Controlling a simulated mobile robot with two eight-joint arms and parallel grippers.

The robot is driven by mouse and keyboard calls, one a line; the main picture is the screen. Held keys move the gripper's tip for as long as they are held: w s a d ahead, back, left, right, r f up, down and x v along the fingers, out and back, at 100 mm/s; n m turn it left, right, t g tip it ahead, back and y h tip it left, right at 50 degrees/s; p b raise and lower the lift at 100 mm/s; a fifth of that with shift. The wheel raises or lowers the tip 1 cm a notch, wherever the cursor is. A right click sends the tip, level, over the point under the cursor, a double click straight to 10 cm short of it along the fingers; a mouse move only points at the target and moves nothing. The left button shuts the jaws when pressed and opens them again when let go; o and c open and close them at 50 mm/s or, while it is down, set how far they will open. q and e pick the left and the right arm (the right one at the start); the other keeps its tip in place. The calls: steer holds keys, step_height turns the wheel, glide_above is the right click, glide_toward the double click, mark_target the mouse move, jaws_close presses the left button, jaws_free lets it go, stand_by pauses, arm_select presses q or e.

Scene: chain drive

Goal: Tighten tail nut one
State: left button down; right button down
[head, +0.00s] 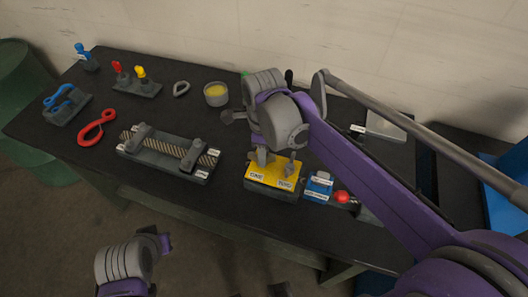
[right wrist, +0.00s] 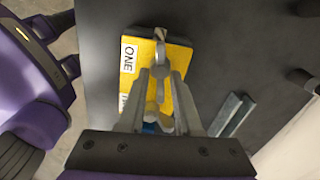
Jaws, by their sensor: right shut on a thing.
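A yellow-topped block (head: 271,170) sits at the front middle of the table, with white labels ONE and TWO on its front edge. My right gripper (head: 276,158) is over it, pointing down. In the right wrist view, my right gripper (right wrist: 159,78) is shut on a grey metal nut (right wrist: 158,56) beside the ONE label (right wrist: 129,54); I take this to be tail nut one. The fingers hide part of it, so how far down it sits cannot be told. My left gripper (head: 160,243) is off the table's front edge; its fingers do not show clearly.
A dark fixture with a chain (head: 165,146) lies left of the block. A blue-topped block (head: 319,184) and red knob (head: 341,196) are close on the right.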

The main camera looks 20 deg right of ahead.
steer(key=shift+m, duration=0.7)
stand_by(2.1)
steer(key=c, duration=0.9)
jaws_free()
step_height(320, 180, up, 11)
steer(key=shift+f+p, duration=0.1)
steer(key=shift+p, duration=0.25)
